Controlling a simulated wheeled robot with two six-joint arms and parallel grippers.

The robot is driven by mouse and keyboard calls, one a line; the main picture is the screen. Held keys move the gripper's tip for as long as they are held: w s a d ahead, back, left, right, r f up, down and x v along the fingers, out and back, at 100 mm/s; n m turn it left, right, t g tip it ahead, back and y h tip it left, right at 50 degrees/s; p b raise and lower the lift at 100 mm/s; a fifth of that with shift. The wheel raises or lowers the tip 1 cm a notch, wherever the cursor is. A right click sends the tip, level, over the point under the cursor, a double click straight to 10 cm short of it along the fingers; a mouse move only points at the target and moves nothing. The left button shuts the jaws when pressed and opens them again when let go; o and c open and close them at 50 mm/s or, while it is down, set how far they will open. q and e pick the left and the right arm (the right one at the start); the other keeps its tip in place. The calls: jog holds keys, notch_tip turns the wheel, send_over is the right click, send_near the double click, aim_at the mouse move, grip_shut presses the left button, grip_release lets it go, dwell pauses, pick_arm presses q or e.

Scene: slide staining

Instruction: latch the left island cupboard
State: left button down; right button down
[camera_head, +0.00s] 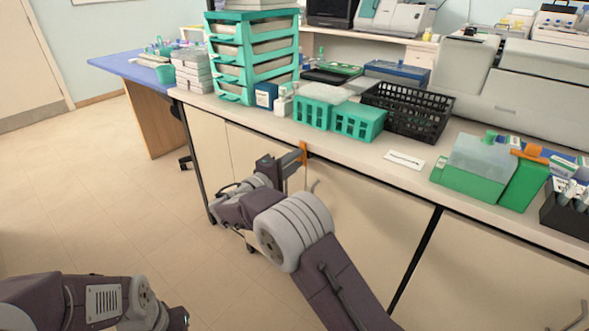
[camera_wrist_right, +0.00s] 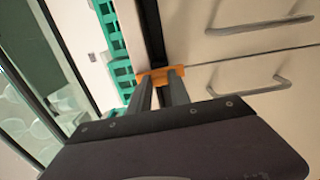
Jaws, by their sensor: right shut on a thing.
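The island cupboard shows pale door panels (camera_head: 350,208) under the counter edge. A small orange latch (camera_head: 303,149) sits high on its front, just below the worktop. In the right wrist view the orange latch (camera_wrist_right: 160,74) lies at the end of the seam between two doors, each with a metal bar handle (camera_wrist_right: 262,25). My right gripper (camera_head: 299,157) is shut on the orange latch, its two grey fingers on it in the right wrist view. The doors look closed near the seam. My left arm shows at bottom left, with its fingers out of frame.
The worktop above holds a teal drawer rack (camera_head: 227,60), green baskets (camera_head: 358,122), a black crate (camera_head: 408,110) and green boxes (camera_head: 470,175). A blue-topped table (camera_head: 130,66) stands at the back left. The floor (camera_head: 90,190) left of the island is clear.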

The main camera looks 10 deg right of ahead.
jog(key=shift+f+m+b, duration=0.15)
jog(key=shift+m+b, duration=0.15)
dwell(0.4)
jog(key=c, duration=1.2)
grip_release()
jog(key=p+v, duration=0.2)
jog(key=v, duration=0.7)
